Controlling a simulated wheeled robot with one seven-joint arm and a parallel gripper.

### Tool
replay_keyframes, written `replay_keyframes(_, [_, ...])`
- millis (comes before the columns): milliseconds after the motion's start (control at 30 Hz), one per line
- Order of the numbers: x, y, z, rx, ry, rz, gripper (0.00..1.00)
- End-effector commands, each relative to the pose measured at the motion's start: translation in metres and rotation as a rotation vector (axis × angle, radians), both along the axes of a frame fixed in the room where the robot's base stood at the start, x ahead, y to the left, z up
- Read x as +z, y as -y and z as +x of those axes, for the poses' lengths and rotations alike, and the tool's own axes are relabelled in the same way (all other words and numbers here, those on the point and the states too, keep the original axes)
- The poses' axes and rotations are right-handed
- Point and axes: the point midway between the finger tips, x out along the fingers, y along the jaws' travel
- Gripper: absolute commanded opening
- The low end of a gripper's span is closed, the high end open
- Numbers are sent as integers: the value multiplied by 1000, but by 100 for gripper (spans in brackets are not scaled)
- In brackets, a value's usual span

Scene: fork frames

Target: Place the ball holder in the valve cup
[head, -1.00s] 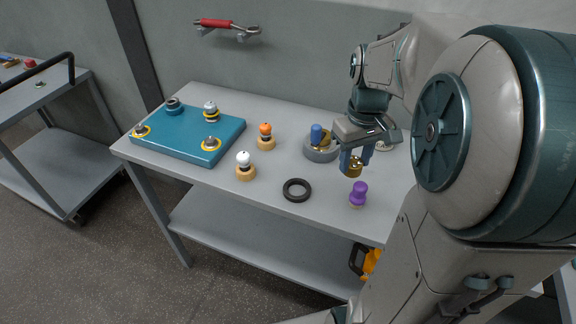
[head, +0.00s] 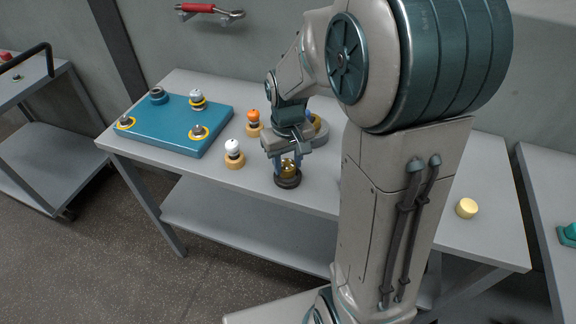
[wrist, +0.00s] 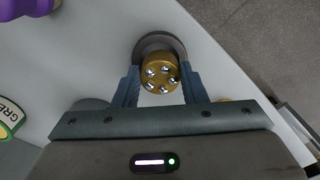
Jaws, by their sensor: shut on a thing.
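The brass ball holder (head: 289,166) is between the fingers of my gripper (head: 287,163), and the gripper is shut on it. In the wrist view the ball holder (wrist: 160,77) shows several shiny balls on its face, with a finger of my gripper (wrist: 160,86) on each side. A dark ring-shaped part (head: 288,183), which looks like the valve cup, is on the table directly below it. In the wrist view the dark part (wrist: 152,42) is partly hidden behind the ball holder. I cannot tell whether the two touch.
A white-topped peg (head: 234,150) and an orange-topped peg (head: 254,118) stand left of my gripper. A teal board (head: 165,133) with several fittings lies further left. A grey round holder (head: 319,131) is close behind my gripper. A purple piece (wrist: 25,7) shows in the wrist view.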

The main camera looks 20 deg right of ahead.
Motion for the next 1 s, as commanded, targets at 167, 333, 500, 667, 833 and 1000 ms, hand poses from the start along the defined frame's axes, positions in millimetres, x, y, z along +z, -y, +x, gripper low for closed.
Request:
replay_keyframes(167, [-20,0,0,0,-1,0,5])
replay_keyframes(333, [-20,1,0,0,0,0,5])
replay_keyframes(500, [-23,1,0,0,0,0,5])
replay_keyframes(667, [-29,1,0,0,-1,0,5])
replay_keyframes(833, [-36,1,-2,0,-6,0,5])
replay_keyframes(1000, [-38,1,-3,0,-10,-1,56])
